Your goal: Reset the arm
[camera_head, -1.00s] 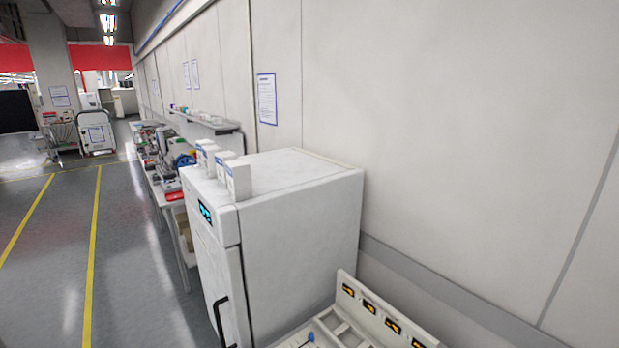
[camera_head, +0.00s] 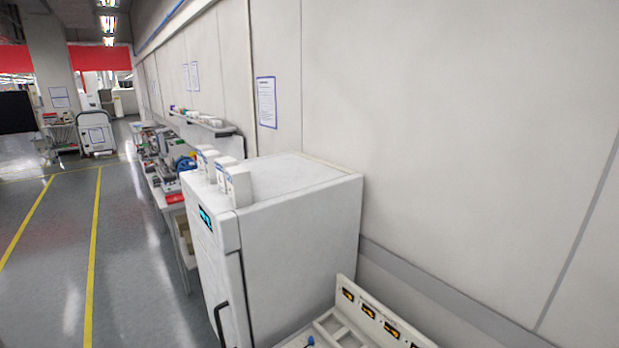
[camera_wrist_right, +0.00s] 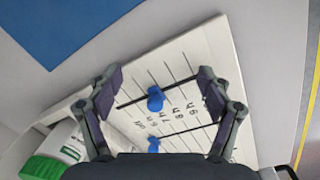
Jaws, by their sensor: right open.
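My right gripper (camera_wrist_right: 158,90) is open and empty in the right wrist view, its two dark fingers spread apart. Between and beyond the fingers is a white panel (camera_wrist_right: 180,65) with dark lines, handwritten-looking marks and two blue knobs (camera_wrist_right: 155,99). I cannot tell the distance from the fingers to the panel. Neither arm nor gripper shows in the head view, and my left gripper is in no view.
A white cabinet (camera_head: 290,230) with a dark handle stands against the wall, small white boxes (camera_head: 238,187) on top. A white unit with orange displays (camera_head: 369,311) is at the bottom. A cluttered bench (camera_head: 165,165) lies beyond. The floor (camera_head: 130,250) at left is clear. A green-and-white container (camera_wrist_right: 58,150) is by the right gripper.

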